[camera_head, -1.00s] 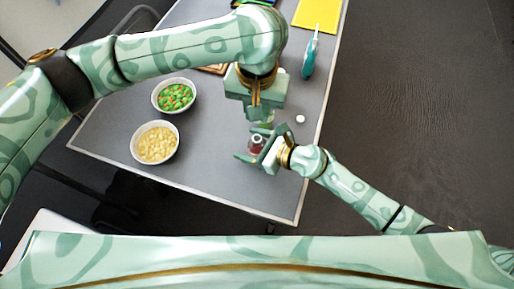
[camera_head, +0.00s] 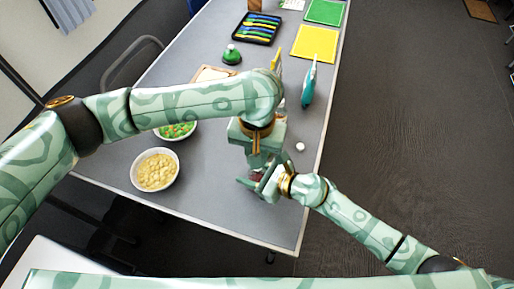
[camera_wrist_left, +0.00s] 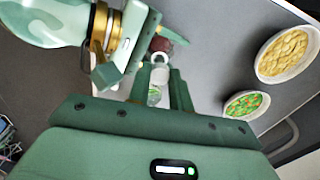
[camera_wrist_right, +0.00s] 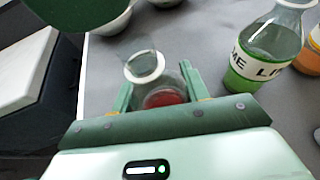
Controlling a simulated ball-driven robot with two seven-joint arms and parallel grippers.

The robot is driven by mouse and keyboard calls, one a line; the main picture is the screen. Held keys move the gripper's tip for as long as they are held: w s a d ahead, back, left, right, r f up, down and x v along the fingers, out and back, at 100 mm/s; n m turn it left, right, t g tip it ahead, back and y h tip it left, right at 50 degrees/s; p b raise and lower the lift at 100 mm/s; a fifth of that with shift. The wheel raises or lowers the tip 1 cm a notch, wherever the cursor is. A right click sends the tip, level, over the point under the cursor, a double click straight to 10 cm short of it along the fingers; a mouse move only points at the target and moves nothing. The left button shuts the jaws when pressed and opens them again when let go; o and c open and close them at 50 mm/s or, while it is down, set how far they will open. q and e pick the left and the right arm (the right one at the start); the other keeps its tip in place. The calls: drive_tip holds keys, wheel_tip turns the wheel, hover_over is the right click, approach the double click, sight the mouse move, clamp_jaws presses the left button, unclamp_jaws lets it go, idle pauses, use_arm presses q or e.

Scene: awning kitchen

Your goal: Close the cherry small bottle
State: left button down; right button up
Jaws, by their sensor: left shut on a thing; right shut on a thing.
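The cherry small bottle (camera_wrist_right: 163,99), clear with red contents and a pale ring at its mouth, is between the fingers of my right gripper (camera_wrist_right: 158,90). In the head view my right gripper (camera_head: 258,184) holds it low over the table's near end, mostly hidden. In the left wrist view its red part (camera_wrist_left: 162,45) shows beyond my left fingertips. In the head view my left gripper (camera_head: 262,160) is just above my right; whether cap and bottle touch is unclear.
A lime bottle (camera_wrist_right: 262,52) and an orange one (camera_wrist_right: 310,52) stand near my right gripper. A small white round piece (camera_head: 300,147) lies near the table's right edge. Bowls of yellowish pieces (camera_head: 155,170) and green-orange pieces (camera_head: 177,130) are to the left.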

sight(257, 175)
idle(0.4)
use_arm(q)
drive_tip(key=shift+f, duration=0.85)
drive_tip(key=shift+f, duration=0.55)
